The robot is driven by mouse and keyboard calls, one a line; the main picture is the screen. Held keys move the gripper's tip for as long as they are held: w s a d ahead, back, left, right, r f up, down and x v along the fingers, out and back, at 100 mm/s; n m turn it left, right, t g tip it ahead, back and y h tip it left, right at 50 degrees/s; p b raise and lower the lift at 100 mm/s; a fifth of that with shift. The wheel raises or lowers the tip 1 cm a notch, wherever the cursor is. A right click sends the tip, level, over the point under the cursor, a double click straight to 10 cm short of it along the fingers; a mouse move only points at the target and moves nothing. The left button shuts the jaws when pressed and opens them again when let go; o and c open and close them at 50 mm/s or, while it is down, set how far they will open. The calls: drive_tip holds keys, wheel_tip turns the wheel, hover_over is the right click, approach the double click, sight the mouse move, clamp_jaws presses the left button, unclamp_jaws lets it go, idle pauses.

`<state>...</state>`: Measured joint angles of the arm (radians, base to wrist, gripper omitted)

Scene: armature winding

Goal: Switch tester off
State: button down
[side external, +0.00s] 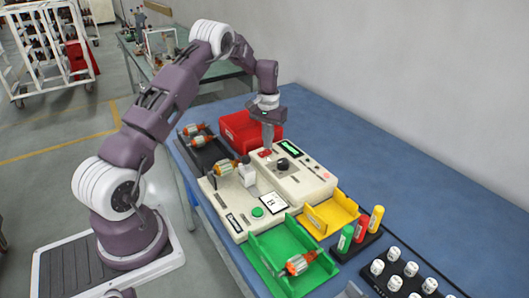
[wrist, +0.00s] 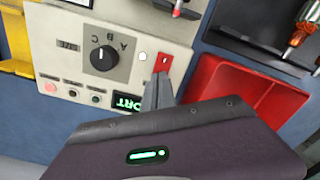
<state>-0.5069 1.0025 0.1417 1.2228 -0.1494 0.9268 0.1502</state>
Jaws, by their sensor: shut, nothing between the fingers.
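The tester (side external: 300,182) is a beige box on the blue bench; its face also fills the upper left of the wrist view (wrist: 140,25). It has a black dial (wrist: 103,59) marked with letters and a red switch (wrist: 163,63) near one corner. Its green display (wrist: 128,102) is lit and shows "ORT", with part hidden by my gripper. My gripper (side external: 267,146) points down with shut, empty fingers. In the wrist view the fingertips (wrist: 156,82) are right beside the red switch and partly overlap its edge; I cannot tell whether they touch it.
A red bin (side external: 240,128) and a dark tray with armatures (side external: 196,150) lie behind. A beige fixture (side external: 228,205) holding an armature stands beside the tester. Green (side external: 268,262) and yellow (side external: 318,222) trays, coloured bottles (side external: 361,229) and white spools (side external: 393,254) are in front.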

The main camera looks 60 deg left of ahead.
sight(268, 151)
drive_tip(key=shift+f, duration=0.65)
drive_tip(key=shift+r, duration=3.55)
drive_tip(key=s+d+r+m+t, duration=0.1)
drive_tip(key=s+d+r, duration=0.3)
drive_tip(key=d+r, duration=0.45)
drive_tip(key=s+d+r+m+t, duration=0.1)
drive_tip(key=s+d+r+t, duration=0.1)
drive_tip(key=s+d+r, duration=0.5)
drive_tip(key=s+d+r+m+t, duration=0.1)
drive_tip(key=s+d+m, duration=0.1)
drive_tip(key=s+d, duration=0.4)
drive_tip(key=s+d+r+m+t, duration=0.1)
drive_tip(key=s+d, duration=0.6)
drive_tip(key=s, duration=0.7)
drive_tip(key=shift+r+m+t, duration=0.3)
drive_tip(key=shift+r+m, duration=0.15)
drive_tip(key=shift+m, duration=0.05)
